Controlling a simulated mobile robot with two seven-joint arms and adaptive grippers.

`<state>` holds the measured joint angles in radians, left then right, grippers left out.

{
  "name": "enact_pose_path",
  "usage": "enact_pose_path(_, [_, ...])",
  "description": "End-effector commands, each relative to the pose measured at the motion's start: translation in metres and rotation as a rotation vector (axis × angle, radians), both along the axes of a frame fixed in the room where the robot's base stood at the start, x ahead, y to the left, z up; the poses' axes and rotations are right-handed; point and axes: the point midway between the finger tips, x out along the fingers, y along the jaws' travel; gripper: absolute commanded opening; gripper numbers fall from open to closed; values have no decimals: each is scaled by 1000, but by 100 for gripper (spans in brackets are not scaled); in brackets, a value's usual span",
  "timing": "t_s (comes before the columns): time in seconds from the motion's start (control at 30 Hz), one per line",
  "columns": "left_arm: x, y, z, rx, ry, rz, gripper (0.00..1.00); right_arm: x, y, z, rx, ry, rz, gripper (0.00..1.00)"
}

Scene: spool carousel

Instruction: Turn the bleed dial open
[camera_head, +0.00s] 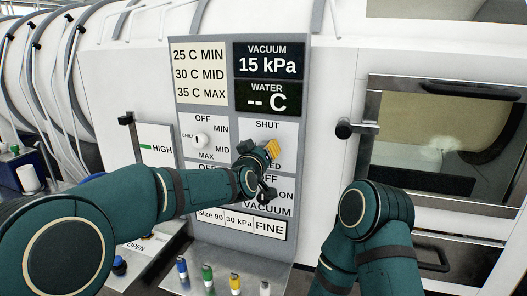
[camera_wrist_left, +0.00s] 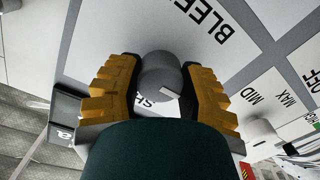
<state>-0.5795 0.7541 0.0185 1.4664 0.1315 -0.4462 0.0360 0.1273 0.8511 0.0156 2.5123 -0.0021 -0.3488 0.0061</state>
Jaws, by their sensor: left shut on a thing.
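The bleed dial is a grey round knob (camera_wrist_left: 158,72) with a pale pointer mark, seen in the left wrist view on a white panel. The mark lies on the knob's side towards the partly hidden SHUT label. The BLEED label (camera_wrist_left: 212,20) is on the opposite side. In the head view the dial is hidden behind my left gripper (camera_head: 262,160), below the word SHUT (camera_head: 268,125). The yellow fingers of my left gripper (camera_wrist_left: 158,88) are shut on the knob, one on each side. My right arm shows at the lower right, but its gripper is not visible.
The vacuum display (camera_head: 268,62) reads 15 kPa and the water display (camera_head: 268,97) shows dashes. A chiller knob (camera_head: 200,140) is left of my left gripper. A handled glass door (camera_head: 430,150) is on the right. Several coloured toggles (camera_head: 208,276) stand below.

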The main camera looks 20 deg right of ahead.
Motion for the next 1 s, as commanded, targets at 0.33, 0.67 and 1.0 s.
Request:
enact_pose_path(0.33, [0,0,2,0,-4,-1,59,0,0,0,0,0,0,47])
enact_pose_path(0.67, [0,0,1,-1,-1,0,75,0,0,0,0,0,0,47])
enact_pose_path(1.0, [-26,17,2,-1,-1,0,75,0,0,0,0,0,0,47])
